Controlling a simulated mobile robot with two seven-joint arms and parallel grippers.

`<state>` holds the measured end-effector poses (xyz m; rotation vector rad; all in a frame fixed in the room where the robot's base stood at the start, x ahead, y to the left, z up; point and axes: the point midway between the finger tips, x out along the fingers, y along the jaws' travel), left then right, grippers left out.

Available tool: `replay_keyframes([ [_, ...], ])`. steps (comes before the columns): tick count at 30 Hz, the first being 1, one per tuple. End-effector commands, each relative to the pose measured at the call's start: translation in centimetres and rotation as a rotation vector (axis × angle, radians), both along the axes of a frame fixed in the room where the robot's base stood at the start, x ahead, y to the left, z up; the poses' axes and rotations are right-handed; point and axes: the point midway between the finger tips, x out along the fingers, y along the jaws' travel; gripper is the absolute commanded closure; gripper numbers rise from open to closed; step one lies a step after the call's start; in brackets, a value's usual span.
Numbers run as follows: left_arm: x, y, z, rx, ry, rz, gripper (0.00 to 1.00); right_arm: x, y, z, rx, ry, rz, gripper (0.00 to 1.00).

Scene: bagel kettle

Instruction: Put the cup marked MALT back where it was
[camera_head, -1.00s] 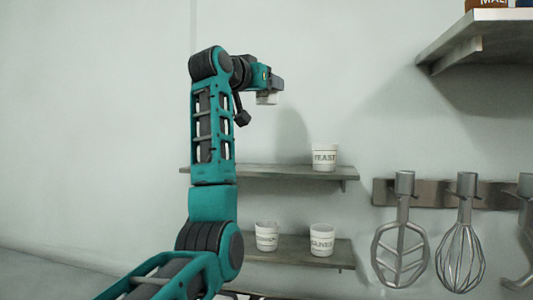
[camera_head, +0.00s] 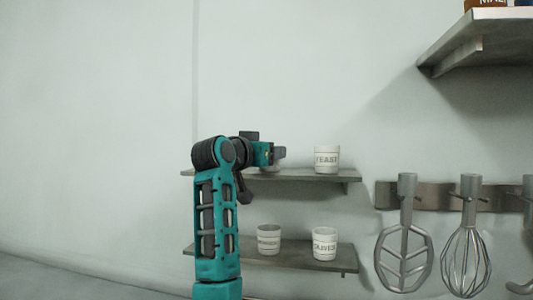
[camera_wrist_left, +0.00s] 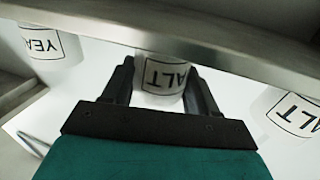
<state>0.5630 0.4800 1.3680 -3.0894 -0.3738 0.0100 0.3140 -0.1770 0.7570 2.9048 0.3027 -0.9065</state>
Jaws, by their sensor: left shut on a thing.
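My left gripper (camera_head: 273,155) is at the upper shelf (camera_head: 305,174), left of the white cup marked YEAST (camera_head: 326,159). It is shut on a white cup (camera_head: 281,152), mostly hidden in the head view. In the left wrist view my left gripper (camera_wrist_left: 160,90) has a finger on each side of this cup (camera_wrist_left: 163,78). Its label shows the letters ALT upside down, fitting MALT. The YEAST cup (camera_wrist_left: 50,48) shows there at upper left. Whether the held cup touches the shelf, I cannot tell. My right gripper is not in view.
The lower shelf (camera_head: 295,256) holds two white cups, one left (camera_head: 268,239) and one right (camera_head: 324,243). Another white cup, labelled ALT as far as visible, shows at right in the wrist view (camera_wrist_left: 293,112). Whisks (camera_head: 466,245) hang on a rail at right.

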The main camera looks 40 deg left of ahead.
Motion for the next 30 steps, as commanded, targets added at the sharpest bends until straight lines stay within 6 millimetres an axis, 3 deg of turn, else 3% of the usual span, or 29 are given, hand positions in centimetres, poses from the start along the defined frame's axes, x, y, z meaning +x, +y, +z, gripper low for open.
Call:
replay_keyframes([
  [7,0.0,0.0,-0.3,0.0,0.0,0.001,0.71,0.1,0.0,-0.2,0.0,-0.002,0.001,0.57],
  [8,0.0,0.0,-0.2,0.0,-0.001,0.0,0.4,0.1,0.0,-0.1,0.0,-0.002,0.001,0.57],
  [15,0.0,0.0,-0.2,0.0,0.0,0.001,0.17,0.1,0.0,0.0,0.0,-0.003,0.001,0.57],
  [24,0.0,0.0,0.3,0.0,-0.001,0.0,0.16,0.1,0.0,0.2,0.0,-0.003,0.001,0.57],
  [30,-2.5,-0.5,0.1,0.004,-0.003,0.003,0.16,0.2,0.0,-0.4,0.0,-0.004,0.001,0.57],
])
